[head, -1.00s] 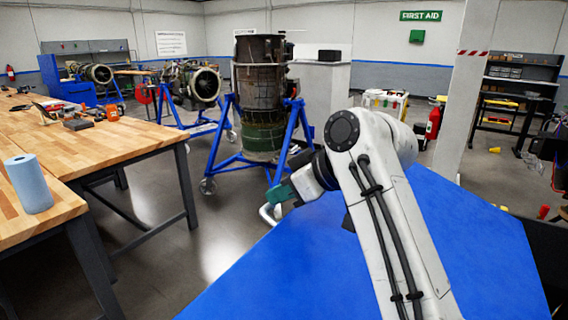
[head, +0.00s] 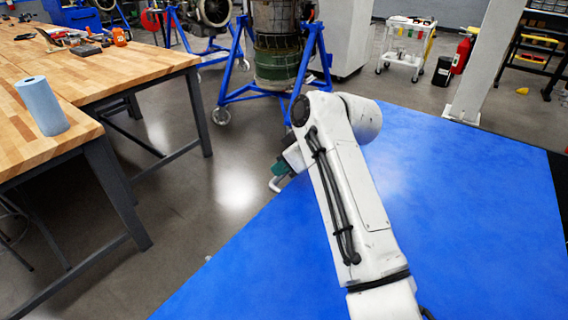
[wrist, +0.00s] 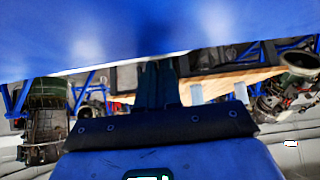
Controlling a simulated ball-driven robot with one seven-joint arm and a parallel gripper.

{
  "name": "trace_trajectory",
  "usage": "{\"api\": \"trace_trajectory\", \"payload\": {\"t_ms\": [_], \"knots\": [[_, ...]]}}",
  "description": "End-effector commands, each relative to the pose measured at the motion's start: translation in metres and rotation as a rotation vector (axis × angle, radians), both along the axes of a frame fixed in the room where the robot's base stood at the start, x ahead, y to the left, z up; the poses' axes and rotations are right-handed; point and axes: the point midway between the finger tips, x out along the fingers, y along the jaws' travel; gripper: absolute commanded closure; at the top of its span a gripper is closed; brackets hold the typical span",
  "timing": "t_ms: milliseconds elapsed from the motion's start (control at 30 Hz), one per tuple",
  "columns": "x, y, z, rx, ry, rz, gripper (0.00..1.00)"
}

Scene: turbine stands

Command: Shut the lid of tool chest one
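A broad flat blue surface (head: 450,215) lies under my arm in the head view. I cannot tell whether it is a tool chest's top, and no raised lid shows. My gripper (head: 280,176) is partly hidden behind my arm near the blue surface's far left edge. A pale curved bar (head: 274,184) shows beside it, and I cannot tell whether they touch. In the wrist view, which looks upside down, the dark fingers (wrist: 156,82) lie side by side with no clear gap and nothing seen between them. The blue surface (wrist: 140,35) fills the top there.
A wooden workbench (head: 150,75) stands at left with a blue paper roll (head: 42,105). A turbine on a blue stand (head: 277,60) is beyond the blue surface. A white cart (head: 408,48) and a pillar (head: 485,65) stand behind. Floor (head: 200,180) is open beside the bench.

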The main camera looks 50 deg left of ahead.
Motion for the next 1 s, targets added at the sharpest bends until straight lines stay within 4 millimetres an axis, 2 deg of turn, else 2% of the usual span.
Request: {"api": "trace_trajectory", "payload": {"t_ms": [33, 333, 467, 567, 767, 833, 1000], "knots": [[-0.006, -0.002, -0.021, -0.030, 0.016, 0.004, 1.00], [-0.007, -0.002, -0.022, -0.033, 0.016, 0.008, 1.00], [-0.008, -0.001, -0.015, -0.030, 0.015, 0.008, 1.00], [-0.010, 0.000, -0.002, -0.027, 0.013, 0.007, 1.00], [-0.010, 0.003, 0.041, -0.009, 0.001, -0.001, 1.00], [-0.006, -0.004, 0.047, -0.002, -0.001, -0.006, 1.00], [0.000, -0.024, 0.080, 0.000, -0.004, -0.006, 1.00]]}}
